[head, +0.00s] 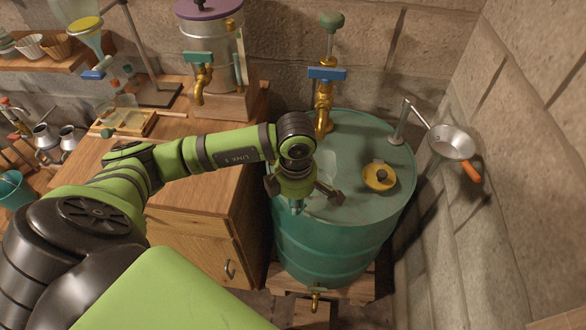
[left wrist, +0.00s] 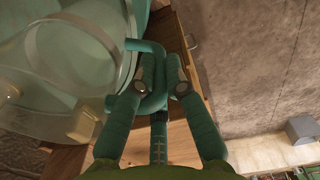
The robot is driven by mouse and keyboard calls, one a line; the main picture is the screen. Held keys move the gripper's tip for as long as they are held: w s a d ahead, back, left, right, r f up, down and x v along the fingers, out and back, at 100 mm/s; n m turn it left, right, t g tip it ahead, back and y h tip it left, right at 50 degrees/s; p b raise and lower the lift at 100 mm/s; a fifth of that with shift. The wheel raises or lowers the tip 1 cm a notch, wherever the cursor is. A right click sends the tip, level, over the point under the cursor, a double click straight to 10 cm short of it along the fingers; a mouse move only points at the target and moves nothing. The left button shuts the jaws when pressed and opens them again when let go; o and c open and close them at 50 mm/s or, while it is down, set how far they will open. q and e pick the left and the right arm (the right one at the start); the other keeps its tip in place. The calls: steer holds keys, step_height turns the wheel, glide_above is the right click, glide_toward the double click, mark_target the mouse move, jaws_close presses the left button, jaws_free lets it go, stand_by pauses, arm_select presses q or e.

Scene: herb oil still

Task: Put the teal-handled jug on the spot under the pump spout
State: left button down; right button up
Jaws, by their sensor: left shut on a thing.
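The clear jug (head: 327,160) is over the top of the teal drum (head: 350,250), partly hidden behind my left gripper (head: 303,192). In the left wrist view, the fingers of my left gripper (left wrist: 164,76) are shut on the jug's teal handle (left wrist: 150,48), with the clear jug body (left wrist: 92,62) to the left. I cannot tell whether the jug touches the drum top. The brass pump (head: 323,108) with a blue lever stands at the drum's back edge, just behind the jug. The spot under its spout is not clearly visible. My right gripper is in neither view.
A yellow cap with a dark knob (head: 379,177) sits right of the jug on the drum top. A small pan (head: 453,143) with an orange handle is by the right wall. A wooden cabinet (head: 190,215) and a metal tank (head: 212,52) with a brass tap stand left.

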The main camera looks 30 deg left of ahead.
arm_select(q)
steer(key=w+a, duration=0.1)
steer(key=w, duration=0.1)
steer(key=w+a+b, duration=0.1)
steer(key=w, duration=0.1)
steer(key=w+a+b, duration=0.1)
steer(key=w, duration=0.2)
steer(key=shift+a, duration=0.15)
steer(key=shift+w+a+f+b, duration=0.1)
steer(key=shift+w+f+b, duration=0.1)
steer(key=shift+f+b, duration=0.6)
steer(key=c, duration=1.2)
jaws_free()
steer(key=shift+s, duration=0.1)
